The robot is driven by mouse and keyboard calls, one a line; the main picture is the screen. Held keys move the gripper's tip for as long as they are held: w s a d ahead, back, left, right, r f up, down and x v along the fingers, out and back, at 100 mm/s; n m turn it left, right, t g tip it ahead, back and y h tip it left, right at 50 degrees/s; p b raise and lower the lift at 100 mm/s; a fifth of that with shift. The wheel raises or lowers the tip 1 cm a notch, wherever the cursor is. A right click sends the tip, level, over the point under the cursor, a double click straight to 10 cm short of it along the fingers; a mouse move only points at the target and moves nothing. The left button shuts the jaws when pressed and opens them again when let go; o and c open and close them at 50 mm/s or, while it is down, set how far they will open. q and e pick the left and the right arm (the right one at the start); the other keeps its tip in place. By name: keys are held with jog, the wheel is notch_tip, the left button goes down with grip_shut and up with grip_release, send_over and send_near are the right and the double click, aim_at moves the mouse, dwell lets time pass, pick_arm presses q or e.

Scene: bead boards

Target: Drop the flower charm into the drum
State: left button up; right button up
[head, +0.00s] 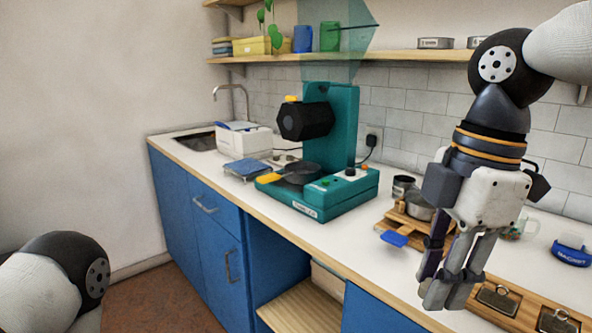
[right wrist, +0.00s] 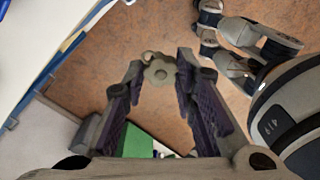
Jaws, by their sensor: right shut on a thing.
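The flower charm (right wrist: 160,72) is a small grey scalloped piece with a central hole and a loop, seen in the right wrist view. My right gripper (right wrist: 160,80) is shut on it at the fingertips. In the head view my right gripper (head: 446,292) points down in front of the counter at the right, and I cannot make out the charm there. The drum (head: 305,121) is a dark faceted barrel on the teal machine (head: 345,130), left of and farther back than my right gripper. My left gripper is out of view.
A black pan (head: 300,172) sits below the drum on the machine's base. A wooden stand with metal pots (head: 420,207) is between the machine and my right gripper. A wooden tray (head: 502,299) and blue item (head: 571,253) lie right. A shelf (head: 400,56) runs above.

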notch_tip(320, 180, down, 18)
jog(key=s+d+m+t+h, duration=0.1)
jog(key=m, duration=1.7)
jog(key=shift+s+d+r+m, duration=0.15)
jog(key=shift+d+r+m, duration=0.1)
jog(key=shift+m, duration=0.15)
jog(key=shift+a, duration=0.15)
